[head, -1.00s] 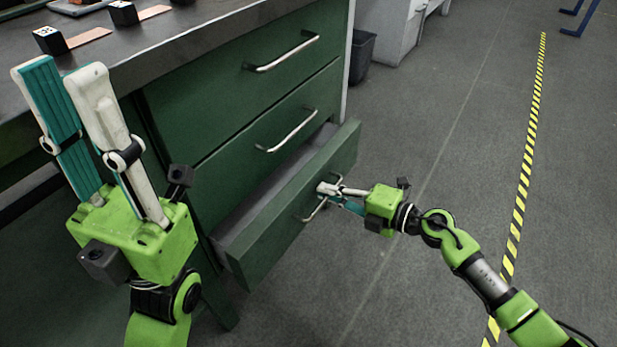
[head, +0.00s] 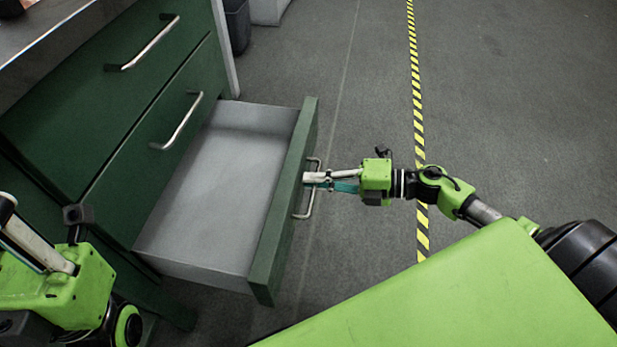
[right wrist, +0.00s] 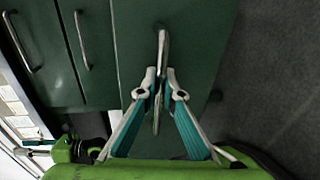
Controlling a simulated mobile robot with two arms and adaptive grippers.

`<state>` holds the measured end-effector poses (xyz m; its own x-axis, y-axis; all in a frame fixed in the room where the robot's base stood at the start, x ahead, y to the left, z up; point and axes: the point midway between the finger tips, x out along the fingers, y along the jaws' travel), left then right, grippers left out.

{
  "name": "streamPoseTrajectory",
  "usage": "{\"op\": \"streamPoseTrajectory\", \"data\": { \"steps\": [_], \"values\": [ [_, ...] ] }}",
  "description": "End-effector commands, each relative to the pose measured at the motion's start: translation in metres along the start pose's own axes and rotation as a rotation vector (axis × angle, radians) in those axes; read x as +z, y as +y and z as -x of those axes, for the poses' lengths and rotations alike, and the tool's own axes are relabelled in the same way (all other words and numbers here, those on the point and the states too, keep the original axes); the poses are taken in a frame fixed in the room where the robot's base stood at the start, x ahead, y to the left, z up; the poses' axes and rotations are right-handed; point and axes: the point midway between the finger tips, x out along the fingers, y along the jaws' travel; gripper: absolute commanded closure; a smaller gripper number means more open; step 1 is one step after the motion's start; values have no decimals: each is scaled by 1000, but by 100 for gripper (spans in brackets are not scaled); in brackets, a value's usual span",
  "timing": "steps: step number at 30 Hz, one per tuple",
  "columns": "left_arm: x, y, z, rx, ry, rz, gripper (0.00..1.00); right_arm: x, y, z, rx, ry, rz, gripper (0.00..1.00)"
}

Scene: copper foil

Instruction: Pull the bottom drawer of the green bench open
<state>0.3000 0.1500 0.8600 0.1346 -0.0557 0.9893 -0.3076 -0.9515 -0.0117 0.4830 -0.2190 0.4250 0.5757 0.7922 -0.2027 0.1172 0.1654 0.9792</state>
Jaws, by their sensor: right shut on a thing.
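The bottom drawer (head: 215,185) of the green bench (head: 75,120) stands far out, and its grey inside is empty. Its green front (head: 285,205) carries a metal bar handle (head: 309,190). My right gripper (head: 318,178) is shut on this handle. In the right wrist view the fingers (right wrist: 160,85) close around the handle bar (right wrist: 162,50) in front of the green drawer front. My left gripper (head: 35,245) shows only in part at the lower left edge of the head view, away from the drawer. Its fingertips are cut off.
Two upper drawers with handles (head: 145,45) (head: 180,122) are shut. A dark bin (head: 237,25) stands behind the bench. The grey floor (head: 500,110) on the right is clear, crossed by a yellow-black tape line (head: 413,80).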

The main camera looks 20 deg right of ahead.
Motion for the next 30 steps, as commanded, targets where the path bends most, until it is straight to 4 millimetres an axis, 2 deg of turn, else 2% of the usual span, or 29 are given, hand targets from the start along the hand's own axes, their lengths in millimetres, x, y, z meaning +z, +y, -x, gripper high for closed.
{"op": "streamPoseTrajectory", "data": {
  "steps": [6, 7, 19, 23, 30],
  "values": [
    [0, 0, 1, 0, -2, 0, 76, 0, 0, 0, -1, 0, 0, 100],
    [0, 0, 1, 0, -2, 0, 76, 0, 0, 0, -1, 0, 0, 86],
    [3, 0, 3, 1, -13, -1, 76, 0, -1, 4, -2, -1, -1, 86],
    [2, 0, 2, 1, -9, -1, 76, 0, -2, 19, -4, 0, -2, 86],
    [2, 0, 2, 1, -6, 0, 76, 0, -2, 67, -6, -1, -3, 86]
  ]
}}
